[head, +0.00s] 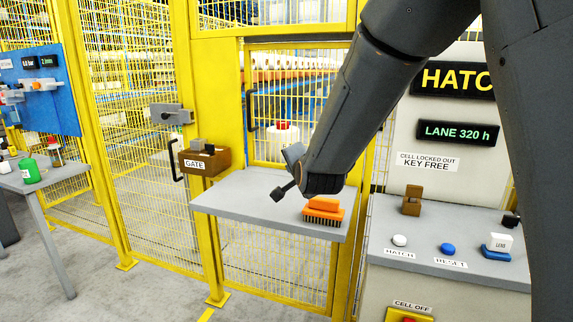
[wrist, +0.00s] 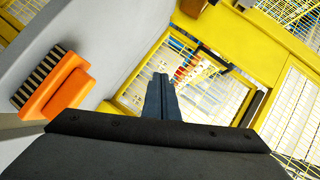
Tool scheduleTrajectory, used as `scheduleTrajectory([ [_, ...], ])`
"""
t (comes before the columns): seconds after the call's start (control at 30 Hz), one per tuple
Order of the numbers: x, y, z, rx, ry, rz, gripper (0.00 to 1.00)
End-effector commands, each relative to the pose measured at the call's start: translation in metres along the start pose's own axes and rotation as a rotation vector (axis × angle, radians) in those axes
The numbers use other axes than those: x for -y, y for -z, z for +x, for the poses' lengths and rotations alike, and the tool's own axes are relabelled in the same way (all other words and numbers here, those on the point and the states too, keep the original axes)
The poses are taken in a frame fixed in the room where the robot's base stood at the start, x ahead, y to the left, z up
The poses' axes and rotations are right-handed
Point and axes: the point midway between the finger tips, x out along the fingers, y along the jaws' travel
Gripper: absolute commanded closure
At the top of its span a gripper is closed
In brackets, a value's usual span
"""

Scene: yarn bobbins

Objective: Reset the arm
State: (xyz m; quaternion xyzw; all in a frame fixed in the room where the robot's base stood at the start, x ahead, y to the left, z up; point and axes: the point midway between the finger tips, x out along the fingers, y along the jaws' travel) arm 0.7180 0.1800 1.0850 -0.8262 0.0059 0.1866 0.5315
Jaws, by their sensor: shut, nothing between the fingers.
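My gripper (head: 291,152) is in front of the yellow mesh hatch, above the grey shelf (head: 235,193). In the wrist view its two blue-grey fingers (wrist: 161,77) lie together, shut and empty, pointing toward the mesh hatch (wrist: 205,80). My dark arm comes down from the upper right in the head view and hides part of the hatch and the panel edge. An orange brush (head: 324,212) lies on the shelf just below my wrist. It also shows at the left of the wrist view (wrist: 62,90).
A red-and-white bobbin (head: 283,137) shows behind the mesh. The console at right bears a white button (head: 399,240), a blue RESET button (head: 448,248) and a brown block (head: 411,201). The shelf's left part is clear.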

Motion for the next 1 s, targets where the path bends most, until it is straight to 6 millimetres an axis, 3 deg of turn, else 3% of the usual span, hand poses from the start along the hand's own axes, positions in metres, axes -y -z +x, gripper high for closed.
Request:
scheduleTrajectory([
  [0.17,-0.08,0.015,-0.045,0.104,-0.235,-0.269,1.0],
  [0.3,-0.153,0.02,-0.103,0.268,-0.435,-0.509,1.0],
  [0.4,-0.197,0.02,-0.15,0.409,-0.545,-0.654,1.0],
  [0.5,-0.233,0.018,-0.196,0.555,-0.627,-0.768,1.0],
  [0.67,-0.276,0.012,-0.265,0.782,-0.708,-0.903,1.0],
  [0.8,-0.307,-0.007,-0.276,0.892,-0.76,-0.881,1.0],
  [1.0,-0.327,-0.022,-0.289,0.983,-0.812,-0.841,1.0],
])
